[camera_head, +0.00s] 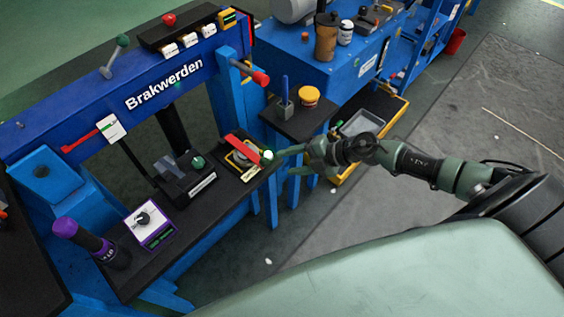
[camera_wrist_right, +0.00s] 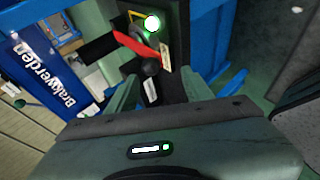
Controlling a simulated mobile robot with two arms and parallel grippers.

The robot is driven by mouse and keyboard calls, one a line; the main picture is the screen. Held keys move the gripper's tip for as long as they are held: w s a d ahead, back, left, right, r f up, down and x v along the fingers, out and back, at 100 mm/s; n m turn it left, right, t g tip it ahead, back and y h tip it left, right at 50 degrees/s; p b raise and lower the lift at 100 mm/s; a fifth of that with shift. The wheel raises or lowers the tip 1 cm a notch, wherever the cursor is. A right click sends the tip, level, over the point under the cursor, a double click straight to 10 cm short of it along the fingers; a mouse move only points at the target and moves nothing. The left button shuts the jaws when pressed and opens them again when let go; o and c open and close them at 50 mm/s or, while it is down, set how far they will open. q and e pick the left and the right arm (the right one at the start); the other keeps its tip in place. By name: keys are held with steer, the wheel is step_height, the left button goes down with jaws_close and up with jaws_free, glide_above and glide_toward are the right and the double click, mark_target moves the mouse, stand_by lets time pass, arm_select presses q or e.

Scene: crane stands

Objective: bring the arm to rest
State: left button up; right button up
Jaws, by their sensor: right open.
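My right gripper (camera_head: 289,160) reaches in from the right in the head view. It is open, with its fingers pointing left toward the red-handled switch (camera_head: 245,150) on the near shelf of the blue stand. A lit green lamp (camera_head: 268,155) sits at that switch's near corner, just short of the fingertips. In the right wrist view my two green fingers (camera_wrist_right: 178,92) stand apart with nothing between them. The red handle (camera_wrist_right: 135,44) and the glowing lamp (camera_wrist_right: 152,23) lie beyond them. I see no clear contact. My left gripper is out of view.
The blue stand marked Brakwerden (camera_head: 165,84) fills the left. A small side table (camera_head: 300,121) stands behind my gripper. Grey floor (camera_head: 440,110) lies open at right.

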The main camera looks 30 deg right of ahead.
steer(key=shift+r, duration=0.1)
stand_by(0.4)
steer(key=s+d+f+m+t+h, duration=0.1)
steer(key=d+f+m+t+h, duration=0.15)
steer(key=f+m, duration=0.35)
steer(key=s+d+f+m+t+h, duration=0.1)
steer(key=d+f+m+h, duration=0.2)
steer(key=f, duration=0.6)
steer(key=s+d+f+m+g+h+p, duration=0.1)
steer(key=s+f+m+g+h, duration=0.1)
steer(key=s+f+m, duration=0.55)
steer(key=s+a+f+m+g, duration=0.1)
steer(key=s+f, duration=0.4)
steer(key=s, duration=0.5)
steer(key=s+a+f+m+g, duration=0.2)
steer(key=s+a+f+g, duration=0.2)
steer(key=s, duration=0.7)
steer(key=s+a+f+m+g, duration=0.2)
steer(key=s+f, duration=0.4)
steer(key=s, duration=0.4)
steer(key=shift+s+a+f+g+h, duration=0.2)
steer(key=shift+a+g+h, duration=0.25)
steer(key=shift+a, duration=0.7)
steer(key=shift+w, duration=0.1)
steer(key=shift+d, duration=0.1)
